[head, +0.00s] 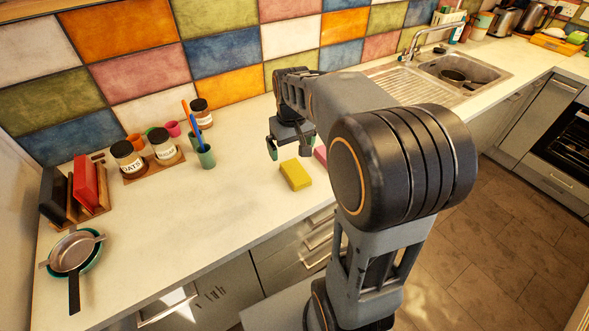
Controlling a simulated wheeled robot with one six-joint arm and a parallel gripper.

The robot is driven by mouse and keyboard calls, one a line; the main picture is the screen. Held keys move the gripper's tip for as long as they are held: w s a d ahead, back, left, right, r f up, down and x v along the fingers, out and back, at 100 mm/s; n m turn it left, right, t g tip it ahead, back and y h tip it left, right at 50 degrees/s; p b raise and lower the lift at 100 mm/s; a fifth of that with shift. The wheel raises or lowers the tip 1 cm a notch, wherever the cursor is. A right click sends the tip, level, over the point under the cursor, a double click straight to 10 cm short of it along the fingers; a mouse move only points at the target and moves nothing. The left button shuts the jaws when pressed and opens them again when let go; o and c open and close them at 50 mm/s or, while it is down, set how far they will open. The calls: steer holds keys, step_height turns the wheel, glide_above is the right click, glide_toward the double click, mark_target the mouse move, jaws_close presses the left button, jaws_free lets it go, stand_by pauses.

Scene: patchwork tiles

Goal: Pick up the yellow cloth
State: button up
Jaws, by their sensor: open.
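A yellow block-like piece (295,174), which I take for the cloth, lies flat on the pale counter (220,220). My gripper (287,150) is open and empty, just behind and above the yellow piece, with its fingers pointing down. I cannot tell the exact height of the fingertips above the counter. A pink piece (320,155) lies just right of the yellow one and is partly hidden by my arm.
A teal cup (206,157) with utensils stands left of my gripper. Labelled jars (128,158), red and dark boards (90,185) and a pan (74,252) are further left. A sink (455,75) is at the back right.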

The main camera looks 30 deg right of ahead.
step_height(320, 180, down, 2)
steer(key=w+d, duration=0.2)
steer(key=w, duration=0.1)
glide_above(296, 173)
steer(key=shift+g, duration=0.3)
steer(key=f, duration=0.6)
steer(key=shift+w+a+f+p, duration=0.1)
steer(key=shift+a+f+p, duration=0.15)
steer(key=shift+p, duration=0.1)
steer(key=shift+d+f+p, duration=0.15)
steer(key=shift+f+p, duration=0.15)
steer(key=shift+f, duration=1.2)
steer(key=shift+d+f+p, duration=0.15)
steer(key=shift+f+p, duration=0.15)
steer(key=shift+f, duration=1.2)
steer(key=c, duration=1)
